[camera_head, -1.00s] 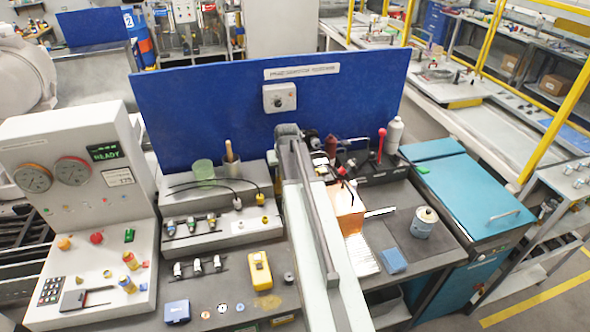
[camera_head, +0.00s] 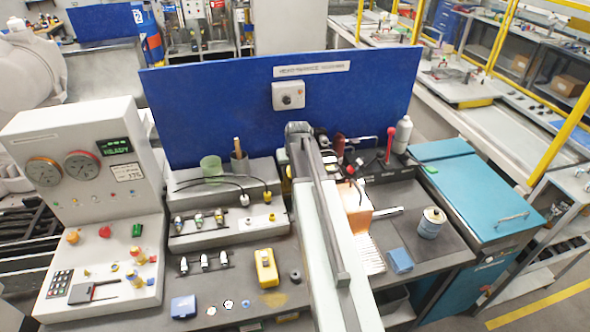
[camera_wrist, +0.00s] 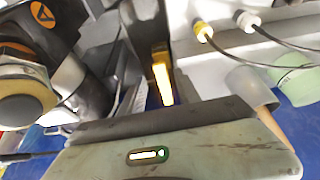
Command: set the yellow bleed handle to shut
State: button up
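A bright yellow bar (camera_wrist: 162,82), which looks like the bleed handle, shows in the wrist view just beyond the pale body of my gripper (camera_wrist: 175,150). Its long side runs roughly up and down in that picture, in a narrow gap beside a grey block. I cannot read its open or shut marking. In the head view a small yellow bit (camera_head: 289,172) shows at the left edge of my arm and may be the same handle; the rest is hidden. My arm reaches over the bench toward the blue panel and hides my fingertips. No contact with the handle is visible.
A stepped grey block with yellow and white cable plugs (camera_head: 244,198) stands left of my arm. A green cup (camera_head: 210,168) is behind it. A copper-coloured block (camera_head: 355,207) and a can (camera_head: 432,222) stand right. A blue panel (camera_head: 220,105) closes the back.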

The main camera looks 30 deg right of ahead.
jog(key=d+p+v, duration=0.1)
jog(key=p+v, duration=0.6)
jog(key=shift+s+a+r, duration=0.2)
jog(key=shift+a+r, duration=0.15)
jog(key=shift+a, duration=0.2)
jog(key=a+f+n+b, duration=0.1)
jog(key=a+f+b, duration=0.3)
jog(key=a, duration=0.3)
jog(key=a+f+n+y+b, duration=0.1)
jog(key=a+f+b, duration=0.3)
jog(key=a, duration=0.3)
jog(key=a+f+n+b, duration=0.1)
jog(key=a+f+b, duration=0.3)
jog(key=a, duration=0.4)
jog(key=shift+s+f+g+b, duration=0.1)
jog(key=shift+f+g+b, duration=0.3)
jog(key=shift+f, duration=0.3)
jog(key=s+a+f+g+b, duration=0.2)
jog(key=s+a, duration=0.5)
jog(key=s, duration=0.4)
jog(key=shift+s+f+g, duration=0.35)
jog(key=shift+f+g, duration=0.25)
jog(key=shift+g, duration=0.1)
